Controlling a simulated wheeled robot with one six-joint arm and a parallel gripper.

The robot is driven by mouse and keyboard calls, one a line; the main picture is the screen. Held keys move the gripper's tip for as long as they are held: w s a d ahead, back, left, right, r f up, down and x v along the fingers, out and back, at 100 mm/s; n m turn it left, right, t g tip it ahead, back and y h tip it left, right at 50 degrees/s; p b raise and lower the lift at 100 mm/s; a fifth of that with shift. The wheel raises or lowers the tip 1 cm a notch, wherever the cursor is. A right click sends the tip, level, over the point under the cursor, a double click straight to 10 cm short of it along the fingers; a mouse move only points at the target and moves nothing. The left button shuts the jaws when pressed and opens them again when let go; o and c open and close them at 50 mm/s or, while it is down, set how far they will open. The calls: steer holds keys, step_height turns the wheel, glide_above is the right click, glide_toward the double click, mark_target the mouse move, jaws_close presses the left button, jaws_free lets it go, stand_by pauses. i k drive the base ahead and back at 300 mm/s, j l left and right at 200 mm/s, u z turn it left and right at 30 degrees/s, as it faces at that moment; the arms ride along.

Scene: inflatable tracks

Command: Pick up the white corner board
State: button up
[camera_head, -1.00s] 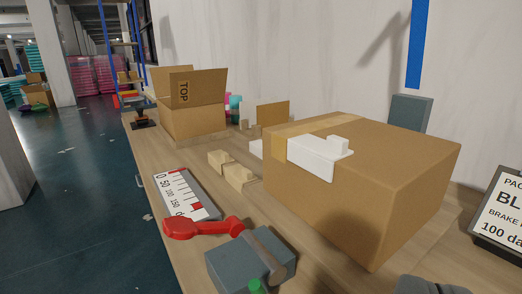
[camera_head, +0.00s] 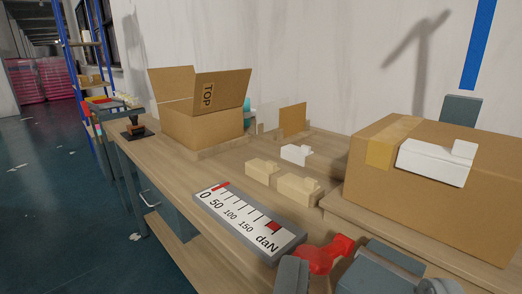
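A white corner board (camera_head: 435,161) lies on top of the large closed cardboard box (camera_head: 420,200) at the right, over its left front edge, with a small raised block at its right end. A second, smaller white piece (camera_head: 296,154) sits on the table behind two beige blocks. I cannot tell which white piece is the named one. Grey parts at the bottom edge (camera_head: 290,274) may belong to my gripper; its fingers do not show clearly, and nothing white is near them.
Two beige blocks (camera_head: 297,189) stand mid-table. A daN scale sign (camera_head: 250,222) lies in front, beside a red handled object (camera_head: 325,256) and a grey box (camera_head: 380,268). An open cardboard box (camera_head: 202,127) stands farther back. The table's left edge drops to the floor.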

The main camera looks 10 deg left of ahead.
mark_target(290, 152)
steer(key=i+j, duration=0.15)
steer(key=j, duration=0.2)
steer(key=i+j, duration=0.1)
steer(key=j, duration=0.3)
steer(key=i+j+z, duration=0.1)
steer(key=j, duration=0.25)
steer(key=i+j, duration=0.2)
steer(key=j, duration=0.2)
steer(key=i+j, duration=0.1)
steer(key=j, duration=0.25)
steer(key=i+j, duration=0.1)
steer(key=i, duration=0.35)
steer(key=i+j+z, duration=0.1)
steer(key=i, duration=0.4)
